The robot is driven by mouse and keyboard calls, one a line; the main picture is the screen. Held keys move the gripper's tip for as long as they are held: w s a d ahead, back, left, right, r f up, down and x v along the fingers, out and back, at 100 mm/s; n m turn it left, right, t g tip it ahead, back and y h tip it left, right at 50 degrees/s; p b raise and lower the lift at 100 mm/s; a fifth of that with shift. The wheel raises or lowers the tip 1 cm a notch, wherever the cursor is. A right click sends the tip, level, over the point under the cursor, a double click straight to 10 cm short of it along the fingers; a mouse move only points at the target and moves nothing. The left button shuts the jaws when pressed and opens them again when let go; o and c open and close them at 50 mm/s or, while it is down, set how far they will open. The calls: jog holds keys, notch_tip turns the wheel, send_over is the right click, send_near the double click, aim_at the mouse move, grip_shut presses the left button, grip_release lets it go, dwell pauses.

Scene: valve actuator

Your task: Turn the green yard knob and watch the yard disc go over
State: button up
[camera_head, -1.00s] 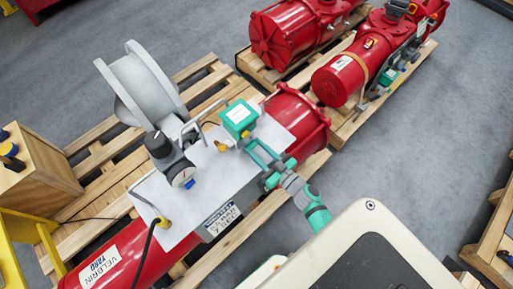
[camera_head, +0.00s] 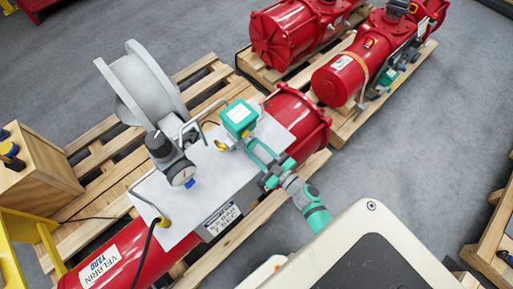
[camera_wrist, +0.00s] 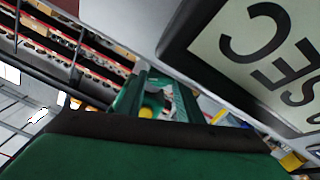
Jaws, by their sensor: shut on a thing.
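My gripper (camera_head: 256,148), with teal fingers, reaches in from the right over the near side of the grey plate (camera_head: 160,190) on the red actuator. Its fingers are closed beside the teal box (camera_head: 240,117). The green yard knob cannot be made out apart from the fingers in the head view. In the wrist view my green fingers (camera_wrist: 157,100) point away from the camera, with a small yellow patch (camera_wrist: 145,112) between them. What they grip is mostly hidden. I cannot make out the yard disc or its state.
A black regulator with a dial (camera_head: 181,177) stands left of my gripper, near a grey wheel-shaped part (camera_head: 140,85). A large-lettered plate (camera_wrist: 265,60) is close at the right in the wrist view. Other red actuators (camera_head: 340,78) lie on pallets behind.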

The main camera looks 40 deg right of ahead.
jog(key=o, duration=1.1)
jog(key=shift+s, duration=0.1)
jog(key=s, duration=0.7)
jog(key=s+d, duration=0.1)
jog(key=s, duration=0.2)
jog(key=shift+s, duration=0.3)
